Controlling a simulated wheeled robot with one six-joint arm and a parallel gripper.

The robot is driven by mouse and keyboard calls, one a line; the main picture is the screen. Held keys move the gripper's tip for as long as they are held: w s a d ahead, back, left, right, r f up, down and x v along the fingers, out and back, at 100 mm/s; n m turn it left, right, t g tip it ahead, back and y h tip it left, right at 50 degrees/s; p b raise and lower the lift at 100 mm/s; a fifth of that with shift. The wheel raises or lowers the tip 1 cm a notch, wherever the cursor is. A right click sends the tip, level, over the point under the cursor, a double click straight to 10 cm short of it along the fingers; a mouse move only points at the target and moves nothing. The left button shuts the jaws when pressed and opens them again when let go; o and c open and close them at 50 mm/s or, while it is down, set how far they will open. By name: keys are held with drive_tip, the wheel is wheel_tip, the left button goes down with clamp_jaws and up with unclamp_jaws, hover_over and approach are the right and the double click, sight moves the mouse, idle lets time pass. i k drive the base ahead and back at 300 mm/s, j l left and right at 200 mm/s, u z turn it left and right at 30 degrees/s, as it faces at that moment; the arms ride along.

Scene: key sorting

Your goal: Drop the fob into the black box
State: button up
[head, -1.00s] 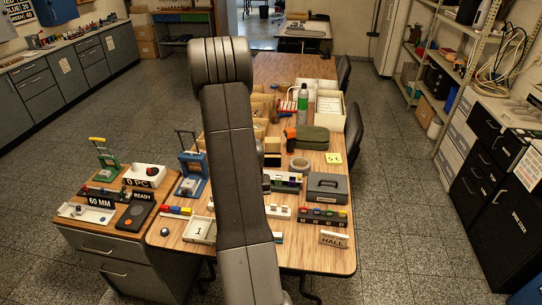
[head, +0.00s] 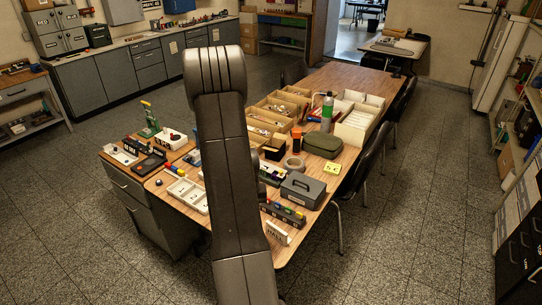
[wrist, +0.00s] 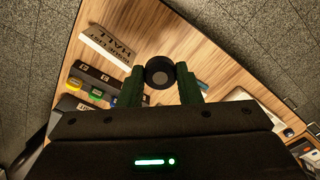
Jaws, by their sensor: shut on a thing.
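My gripper (wrist: 160,78) shows in the wrist view with its two green fingers on either side of a round black fob (wrist: 160,72) with a grey centre. It is shut on the fob and holds it over the wooden table near its edge. In the head view my own arm hides the gripper and the fob. A small dark box (head: 273,153), which looks like the black box, stands on the table just right of my arm, beside an orange-topped bottle. Its inside is too small to make out.
A grey cash box (head: 302,189), a row of coloured tags on a black rack (head: 284,214) and a HALL sign (wrist: 106,49) stand near the table's front. Wooden trays (head: 287,105), a green case (head: 322,144) and a tape roll (head: 294,164) lie farther back. Chairs line the right side.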

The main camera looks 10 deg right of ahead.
sight(277, 158)
drive_tip(key=l+u, duration=0.25)
drive_tip(key=l, duration=0.35)
drive_tip(key=l+u, duration=0.3)
drive_tip(key=l, duration=0.3)
drive_tip(key=l+u, duration=0.25)
drive_tip(key=l, duration=0.3)
drive_tip(key=k+l+u, duration=0.25)
drive_tip(key=l, duration=0.35)
drive_tip(key=i+l+u, duration=0.35)
drive_tip(key=l, duration=0.3)
drive_tip(key=i+l+u, duration=0.2)
drive_tip(key=l, duration=0.15)
drive_tip(key=l+u, duration=0.2)
drive_tip(key=l, duration=0.2)
drive_tip(key=i+l+u, duration=0.15)
drive_tip(key=l, duration=0.25)
drive_tip(key=i+l+u, duration=0.25)
drive_tip(key=i+l, duration=0.05)
drive_tip(key=l, duration=0.05)
